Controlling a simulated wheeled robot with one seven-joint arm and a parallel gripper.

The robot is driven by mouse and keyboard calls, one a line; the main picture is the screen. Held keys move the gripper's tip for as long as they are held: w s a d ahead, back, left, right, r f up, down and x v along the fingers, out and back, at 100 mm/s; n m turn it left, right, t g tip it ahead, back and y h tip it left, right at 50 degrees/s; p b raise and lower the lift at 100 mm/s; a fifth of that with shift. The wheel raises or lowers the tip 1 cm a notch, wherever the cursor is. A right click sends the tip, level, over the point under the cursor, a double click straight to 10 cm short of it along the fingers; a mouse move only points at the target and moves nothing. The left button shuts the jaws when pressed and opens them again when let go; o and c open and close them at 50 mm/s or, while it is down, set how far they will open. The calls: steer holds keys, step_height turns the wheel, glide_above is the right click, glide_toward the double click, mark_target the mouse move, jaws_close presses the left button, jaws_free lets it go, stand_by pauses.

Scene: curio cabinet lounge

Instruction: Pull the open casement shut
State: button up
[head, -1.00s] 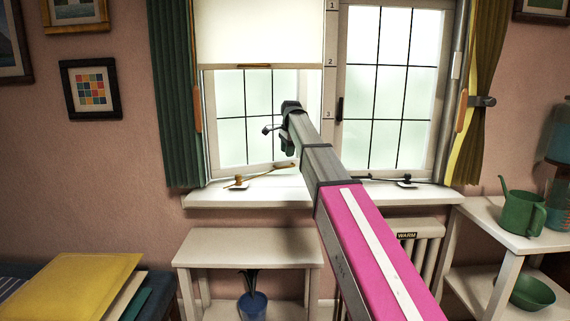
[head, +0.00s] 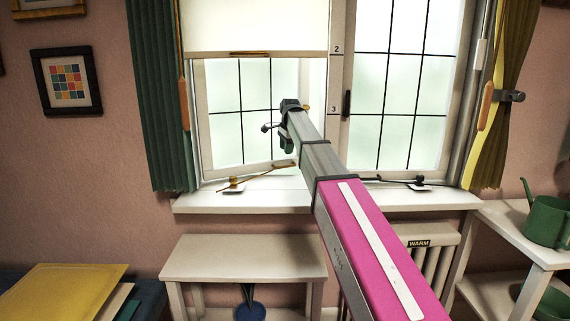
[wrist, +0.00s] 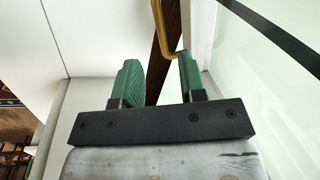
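The left casement (head: 241,112) stands ajar under a cream blind, swung outward, with a gap between its free edge and the middle post. My gripper (head: 285,140) is at that free edge, mostly hidden behind my arm's end in the head view. In the wrist view my gripper (wrist: 158,72) has its two green fingers apart. A bent brass bar (wrist: 170,52), apparently the casement's handle, reaches down to the right finger's tip. Whether it touches the finger I cannot tell. The casement's glass (wrist: 265,85) is on the right there.
A brass stay (head: 258,178) lies over the white sill (head: 330,198). The right casement (head: 398,90) looks closed, with a dark handle. A white bench (head: 245,258), a radiator (head: 415,258) and a shelf with a green watering can (head: 547,220) stand below. Curtains flank the window.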

mark_target(285, 162)
steer(key=f, duration=0.2)
steer(key=w+f, duration=0.1)
steer(key=f, duration=0.4)
steer(key=shift+w+a+f, duration=0.2)
steer(key=shift+a+f, duration=0.1)
jaws_close()
